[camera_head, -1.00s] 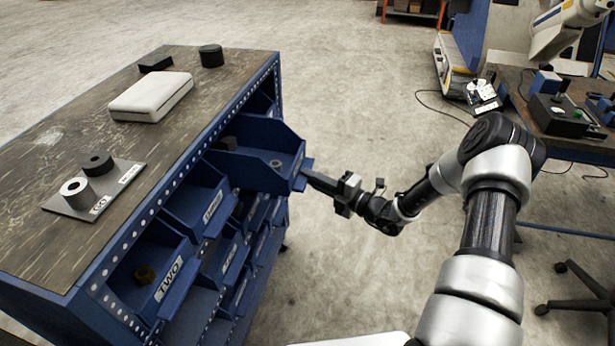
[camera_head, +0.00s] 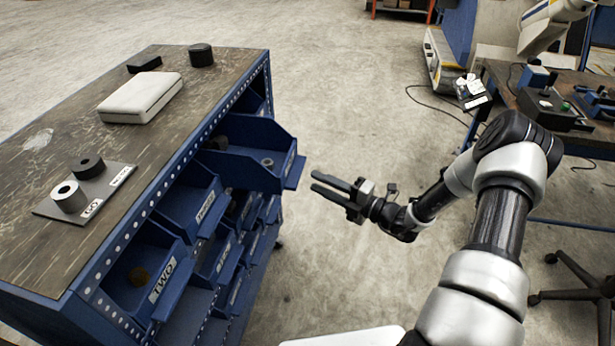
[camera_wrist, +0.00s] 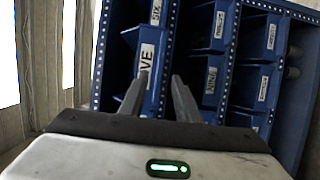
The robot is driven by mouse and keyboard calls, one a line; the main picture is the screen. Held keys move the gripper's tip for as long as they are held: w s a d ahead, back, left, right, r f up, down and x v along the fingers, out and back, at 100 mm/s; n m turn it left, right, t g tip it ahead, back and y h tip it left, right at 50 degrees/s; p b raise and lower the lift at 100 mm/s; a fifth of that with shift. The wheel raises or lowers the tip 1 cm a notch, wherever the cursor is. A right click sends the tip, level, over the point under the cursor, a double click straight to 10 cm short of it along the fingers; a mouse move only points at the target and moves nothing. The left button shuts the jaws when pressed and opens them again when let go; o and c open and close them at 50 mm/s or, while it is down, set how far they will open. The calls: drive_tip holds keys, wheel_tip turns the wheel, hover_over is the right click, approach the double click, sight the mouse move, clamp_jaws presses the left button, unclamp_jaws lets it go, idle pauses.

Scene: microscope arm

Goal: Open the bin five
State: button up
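The bin with a label ending in "IVE" (camera_wrist: 146,62) is in front of my fingers in the wrist view; a finger hides part of it.
The blue cabinet (camera_head: 105,292) holds several other bins, including one marked TWO (camera_head: 163,280). On its top are a white case (camera_head: 140,97), dark blocks and a plate with two cylinders. Free floor lies right of the cabinet; a workbench (camera_head: 585,135) stands at the right.

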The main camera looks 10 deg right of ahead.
drive_tip(key=v, duration=1.1)
drive_tip(key=shift+s, duration=0.2)
